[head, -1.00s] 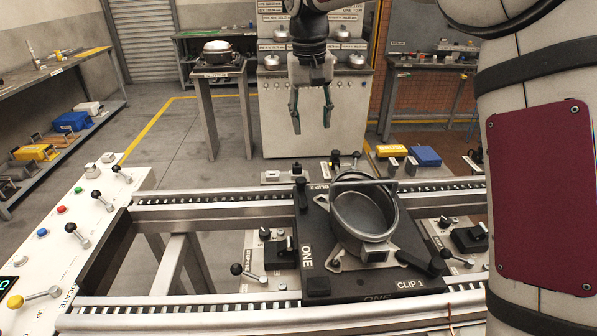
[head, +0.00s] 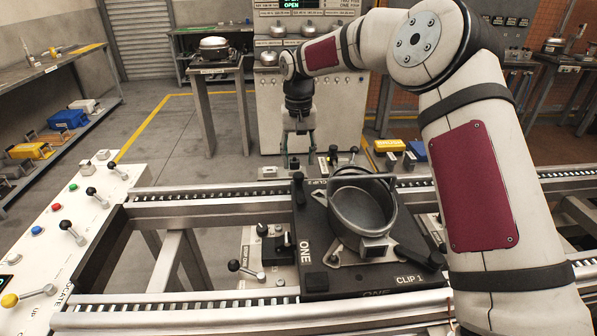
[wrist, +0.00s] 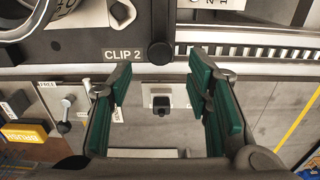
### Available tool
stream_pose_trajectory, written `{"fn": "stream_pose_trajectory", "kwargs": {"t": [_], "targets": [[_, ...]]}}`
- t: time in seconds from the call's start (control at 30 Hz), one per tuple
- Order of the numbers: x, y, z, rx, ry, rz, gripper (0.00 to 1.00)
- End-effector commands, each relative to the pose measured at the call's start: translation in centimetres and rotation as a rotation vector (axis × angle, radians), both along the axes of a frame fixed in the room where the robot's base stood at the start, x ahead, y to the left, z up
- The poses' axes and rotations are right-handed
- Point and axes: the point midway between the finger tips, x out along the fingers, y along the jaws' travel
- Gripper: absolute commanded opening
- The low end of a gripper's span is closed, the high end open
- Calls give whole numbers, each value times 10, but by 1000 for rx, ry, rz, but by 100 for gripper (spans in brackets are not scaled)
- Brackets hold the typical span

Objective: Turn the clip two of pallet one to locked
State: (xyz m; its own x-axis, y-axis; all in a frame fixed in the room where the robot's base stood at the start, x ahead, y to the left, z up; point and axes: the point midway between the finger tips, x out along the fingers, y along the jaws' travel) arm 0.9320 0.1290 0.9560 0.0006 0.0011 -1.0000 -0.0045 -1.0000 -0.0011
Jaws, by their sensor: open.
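Pallet one (head: 322,276) is a black plate marked ONE on the roller conveyor, carrying a round grey metal housing (head: 359,213). A CLIP 2 label (wrist: 122,54) shows on the pallet's edge in the wrist view. Beside it is a round black knob (wrist: 159,54), which looks like the end of clip two. In the head view a black clip handle (head: 299,188) stands at the pallet's back left corner. Whether it is locked cannot be told. My gripper (head: 299,161) is open and empty at the far side of that corner; its green fingers (wrist: 160,78) lie either side of the knob's line.
The CLIP 1 handle (head: 420,257) is at the pallet's front right. A grey bracket with a black block (wrist: 161,103) lies beyond the rail, below my fingers. A control panel (head: 60,235) with levers stands at left. A yellow brush box (wrist: 24,132) lies nearby.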

Motion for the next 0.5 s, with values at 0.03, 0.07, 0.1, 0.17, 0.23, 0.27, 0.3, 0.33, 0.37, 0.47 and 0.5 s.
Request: {"fn": "stream_pose_trajectory", "kwargs": {"t": [0.03, 0.07, 0.1, 0.17, 0.23, 0.27, 0.3, 0.33, 0.37, 0.47, 0.5], "targets": [[-1, 0, -10, -1, 4, 2, 45], [-1, 0, -15, 0, 3, 1, 45], [-1, 0, -22, 0, 4, 1, 45], [-1, 0, -31, 0, 2, 0, 45], [0, 0, -39, -1, 2, 0, 45], [0, 0, -42, -1, 2, 0, 45], [0, 0, -45, 0, 1, 0, 45], [0, 0, -47, 0, 1, 0, 45], [0, 0, -49, 0, 0, 0, 45], [0, 0, -52, -1, 0, 0, 45], [0, 0, -52, -1, -1, 0, 45]]}}
